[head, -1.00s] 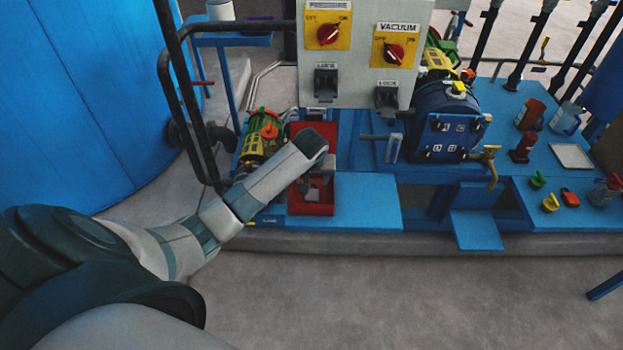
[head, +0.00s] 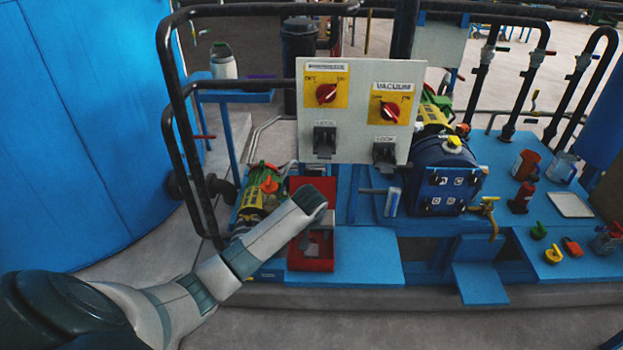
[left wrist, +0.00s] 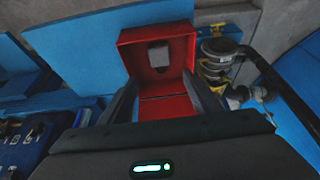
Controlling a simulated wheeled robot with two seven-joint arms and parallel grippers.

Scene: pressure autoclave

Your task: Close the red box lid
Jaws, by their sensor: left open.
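The red box (head: 296,262) sits on the blue skid, right of the green and yellow pump. Its red lid (head: 312,184) stands open at the back. In the left wrist view the open red box (left wrist: 180,44) has a grey piece (left wrist: 158,56) inside, and the lid (left wrist: 168,106) shows below it. My left gripper (head: 312,238) is over the box, its wrist hiding part of box and lid. In the left wrist view its open fingers (left wrist: 163,100) are on either side of the lid; I cannot tell whether they touch it. My right gripper is not in view.
A control panel (head: 358,108) with red knobs stands behind the box. The pump (head: 262,192) is close at left, beside black pipe rails (head: 172,130). A bare blue plate (head: 355,262) lies right of the box. A dark blue vessel (head: 440,175) is farther right.

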